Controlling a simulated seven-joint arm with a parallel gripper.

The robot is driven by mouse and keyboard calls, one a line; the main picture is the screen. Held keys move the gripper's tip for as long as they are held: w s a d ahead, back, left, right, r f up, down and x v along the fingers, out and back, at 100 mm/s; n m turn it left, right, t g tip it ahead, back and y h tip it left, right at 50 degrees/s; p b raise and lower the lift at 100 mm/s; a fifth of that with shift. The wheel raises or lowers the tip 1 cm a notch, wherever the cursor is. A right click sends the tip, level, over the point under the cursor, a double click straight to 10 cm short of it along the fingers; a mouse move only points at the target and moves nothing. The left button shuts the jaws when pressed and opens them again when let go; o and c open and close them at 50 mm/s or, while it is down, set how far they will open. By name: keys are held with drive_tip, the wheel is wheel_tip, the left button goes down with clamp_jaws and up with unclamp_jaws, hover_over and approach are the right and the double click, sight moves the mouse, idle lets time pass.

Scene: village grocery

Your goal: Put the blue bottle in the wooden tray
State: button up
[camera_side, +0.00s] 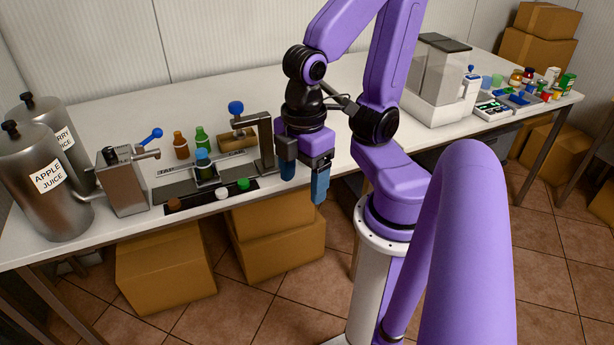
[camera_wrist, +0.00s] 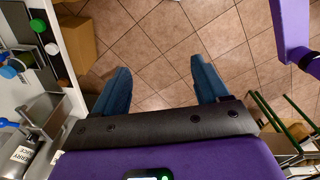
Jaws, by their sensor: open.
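The blue bottle (camera_side: 204,166) stands upright on the grey station on the white table in the side view, left of my gripper. The wooden tray (camera_side: 237,141) is behind and right of it, partly hidden by the lever press. My gripper (camera_side: 304,182) hangs at the table's front edge, right of the bottle and apart from it. Its blue fingers are spread with nothing between them. In the wrist view my gripper (camera_wrist: 162,80) is over the tiled floor. I cannot make out the bottle or the tray for sure there.
An orange bottle (camera_side: 181,148) and a green bottle (camera_side: 201,140) stand behind the blue one. The lever press (camera_side: 266,140) stands between them and my gripper. Loose caps lie on a dark strip (camera_side: 208,197) in front. Steel juice urns (camera_side: 48,195) stand at left.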

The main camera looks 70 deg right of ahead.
drive_tip(key=shift+s+d+f, duration=0.15)
drive_tip(key=shift+s, duration=0.25)
drive_tip(key=n+t+h, duration=1)
drive_tip(key=n, duration=0.5)
hover_over(204, 164)
drive_tip(key=s+a, duration=0.9)
drive_tip(key=s, duration=0.2)
wheel_tip(204, 164, down, 12)
drive_tip(key=x, duration=1.1)
drive_tip(key=a+f+x, duration=0.1)
drive_tip(key=x, duration=0.5)
drive_tip(key=shift+w+d+f, duration=0.1)
drive_tip(key=shift+w+d, duration=0.05)
drive_tip(key=shift+w, duration=0.15)
